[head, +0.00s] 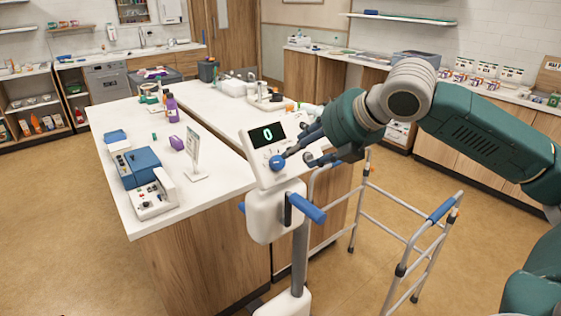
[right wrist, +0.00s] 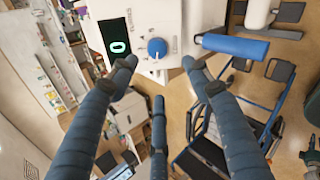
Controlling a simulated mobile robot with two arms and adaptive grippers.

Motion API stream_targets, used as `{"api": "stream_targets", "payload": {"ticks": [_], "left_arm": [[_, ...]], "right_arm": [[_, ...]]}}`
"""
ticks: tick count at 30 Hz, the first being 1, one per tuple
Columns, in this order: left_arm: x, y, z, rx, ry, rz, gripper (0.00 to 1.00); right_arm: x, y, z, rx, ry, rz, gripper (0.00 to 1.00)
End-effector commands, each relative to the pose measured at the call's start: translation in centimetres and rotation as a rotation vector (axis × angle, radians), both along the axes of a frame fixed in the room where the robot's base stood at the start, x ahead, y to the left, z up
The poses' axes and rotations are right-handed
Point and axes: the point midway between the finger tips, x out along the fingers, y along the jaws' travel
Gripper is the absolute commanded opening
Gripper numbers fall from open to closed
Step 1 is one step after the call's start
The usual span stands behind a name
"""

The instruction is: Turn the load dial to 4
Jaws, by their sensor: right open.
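The load dial is a round blue knob (head: 277,162) on the front of a white console (head: 266,180). The console's dark display (head: 267,134) reads a green 0. In the right wrist view the dial (right wrist: 157,48) shows a white pointer mark, and the display (right wrist: 115,36) also reads 0. My right gripper (head: 298,156) is just to the right of the dial in the head view. In the right wrist view its fingers (right wrist: 160,70) are spread, with the dial showing beyond and between the tips. It holds nothing. My left gripper is not in view.
A blue handle (head: 306,207) sticks out below the console. A white-topped counter (head: 130,205) with a blue device (head: 139,167) and a sign stand (head: 192,150) lies left of the console.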

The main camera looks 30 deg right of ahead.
Motion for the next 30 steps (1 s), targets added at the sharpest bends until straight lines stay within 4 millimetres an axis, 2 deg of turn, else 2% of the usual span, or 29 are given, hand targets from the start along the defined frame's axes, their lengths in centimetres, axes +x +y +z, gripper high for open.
{"api": "stream_targets", "payload": {"ticks": [2,5,19,24,30], "left_arm": [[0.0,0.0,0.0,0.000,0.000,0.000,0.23],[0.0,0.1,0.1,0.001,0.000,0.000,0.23],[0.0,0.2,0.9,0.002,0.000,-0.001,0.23],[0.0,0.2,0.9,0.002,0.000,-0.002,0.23],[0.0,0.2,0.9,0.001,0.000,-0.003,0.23]], "right_arm": [[0.0,-0.4,0.3,-0.001,-0.007,0.001,0.49],[0.6,-0.2,-0.2,0.000,-0.006,0.004,0.49],[6.7,0.6,-5.6,-0.001,-0.006,0.003,0.49],[7.6,0.7,-6.5,-0.002,-0.007,0.002,0.49],[7.8,0.7,-6.7,-0.001,-0.008,0.002,0.49]]}}
